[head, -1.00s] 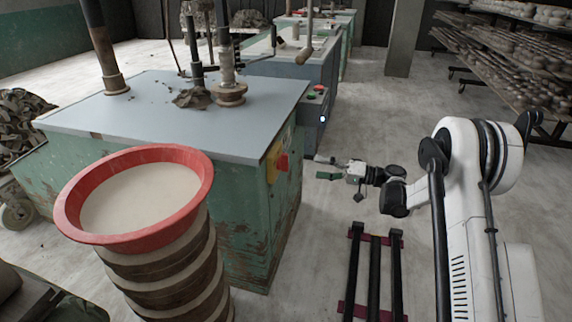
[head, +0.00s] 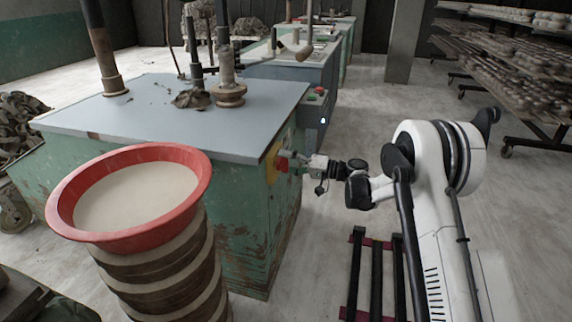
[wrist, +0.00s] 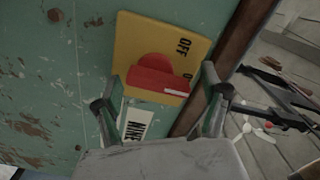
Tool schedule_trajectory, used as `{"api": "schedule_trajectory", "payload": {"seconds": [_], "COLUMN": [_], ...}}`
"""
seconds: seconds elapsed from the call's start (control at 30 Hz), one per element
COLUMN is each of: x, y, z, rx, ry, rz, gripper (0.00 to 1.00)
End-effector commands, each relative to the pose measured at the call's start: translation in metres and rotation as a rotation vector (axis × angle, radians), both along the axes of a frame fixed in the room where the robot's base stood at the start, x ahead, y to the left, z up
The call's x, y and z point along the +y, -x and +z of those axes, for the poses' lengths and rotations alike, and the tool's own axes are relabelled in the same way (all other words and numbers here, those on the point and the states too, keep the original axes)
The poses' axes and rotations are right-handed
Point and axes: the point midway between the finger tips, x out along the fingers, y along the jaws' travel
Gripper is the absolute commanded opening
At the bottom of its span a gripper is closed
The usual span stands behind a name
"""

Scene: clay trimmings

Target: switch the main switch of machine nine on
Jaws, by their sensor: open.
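The main switch is a red knob (wrist: 155,75) on a yellow plate (wrist: 140,32) on the side of the green machine (head: 240,215). The plate reads "OFF", and a second word is partly covered by my right finger. A white mark on the knob points to the right in the wrist view. A white label (wrist: 136,122) below reads "NINE". My gripper (wrist: 163,78) is open, its fingers on either side of the knob; I cannot tell whether they touch it. In the head view my gripper (head: 289,161) is at the yellow plate (head: 271,163), partly hiding the knob.
A red-rimmed basin (head: 62,208) of pale liquid stands on a stack at the front left. Another machine (head: 290,80) with a lit control box (head: 318,105) stands behind. Racks of pottery (head: 515,60) stand at the right.

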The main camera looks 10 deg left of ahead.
Motion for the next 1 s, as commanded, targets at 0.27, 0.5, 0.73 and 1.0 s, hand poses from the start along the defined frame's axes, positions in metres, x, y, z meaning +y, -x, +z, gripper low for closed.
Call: {"api": "schedule_trajectory", "payload": {"seconds": [0.27,0.5,0.73,1.0], "x": [-0.0004,-0.0005,-0.0007,-0.0010], "y": [-0.0001,0.0000,-0.0007,-0.0025], "z": [0.0002,0.0003,0.0003,-0.0007], "rx": [0.000,0.000,0.081,0.340], "ry": [0.000,0.000,-0.013,-0.050], "rz": [0.000,0.000,0.000,0.000], "gripper": [0.59,0.29,0.30,0.31]}}
